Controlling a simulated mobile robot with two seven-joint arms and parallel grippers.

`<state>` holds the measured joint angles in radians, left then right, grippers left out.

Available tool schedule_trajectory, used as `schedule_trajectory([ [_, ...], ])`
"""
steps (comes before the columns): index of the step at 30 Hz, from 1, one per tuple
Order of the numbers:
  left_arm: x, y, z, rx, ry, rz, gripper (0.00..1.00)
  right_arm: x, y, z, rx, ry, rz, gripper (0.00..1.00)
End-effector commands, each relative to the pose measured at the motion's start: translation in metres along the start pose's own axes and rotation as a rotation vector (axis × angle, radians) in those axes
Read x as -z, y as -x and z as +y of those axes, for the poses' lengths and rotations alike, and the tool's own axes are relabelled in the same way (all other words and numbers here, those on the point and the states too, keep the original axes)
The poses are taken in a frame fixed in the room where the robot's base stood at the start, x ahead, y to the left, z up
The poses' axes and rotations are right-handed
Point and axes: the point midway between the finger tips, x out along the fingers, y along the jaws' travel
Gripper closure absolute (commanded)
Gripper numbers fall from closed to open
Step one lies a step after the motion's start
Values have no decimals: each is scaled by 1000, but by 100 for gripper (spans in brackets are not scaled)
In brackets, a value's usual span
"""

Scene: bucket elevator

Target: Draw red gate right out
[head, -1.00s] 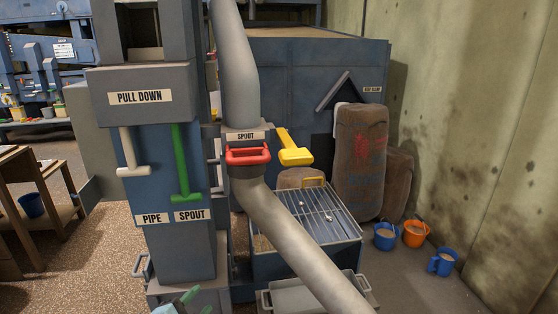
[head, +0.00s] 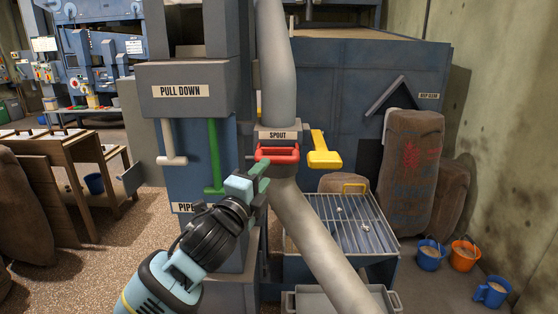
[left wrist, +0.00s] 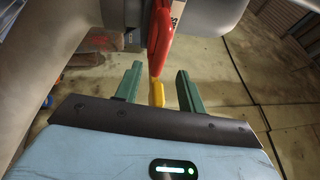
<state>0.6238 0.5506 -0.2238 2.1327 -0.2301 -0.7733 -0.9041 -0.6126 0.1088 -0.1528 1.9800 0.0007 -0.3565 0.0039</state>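The red gate handle (head: 277,153) is a bar on the front of the pipe joint, just under the "SPOUT" label (head: 278,135). My left gripper (head: 262,178) is just below and left of the handle in the head view. In the left wrist view its two green fingers (left wrist: 159,86) are apart with nothing held between them. The red handle (left wrist: 162,40) is ahead of the fingertips there, roughly in line with the gap. I cannot tell whether they touch. My right gripper is in neither view.
A yellow handle (head: 324,149) sticks out right of the red one. A green lever (head: 214,155) and a white lever (head: 171,142) hang on the left under "PULL DOWN". The grey pipe (head: 318,240) slopes down in front of a grated bin (head: 350,228).

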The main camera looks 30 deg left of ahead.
Motion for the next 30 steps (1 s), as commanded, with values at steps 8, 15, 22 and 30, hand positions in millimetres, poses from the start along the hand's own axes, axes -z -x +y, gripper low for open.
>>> schedule_trajectory([
  [8, 0, -36, -2, 2, 2, -2, 60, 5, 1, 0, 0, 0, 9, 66],
  [15, 0, -63, -1, 1, 3, 1, 60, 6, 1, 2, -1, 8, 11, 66],
  [22, 0, -73, 0, 0, 2, 1, 60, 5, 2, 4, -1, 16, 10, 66],
  [30, 0, -73, 0, 0, 2, 1, 64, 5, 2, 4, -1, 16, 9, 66],
])
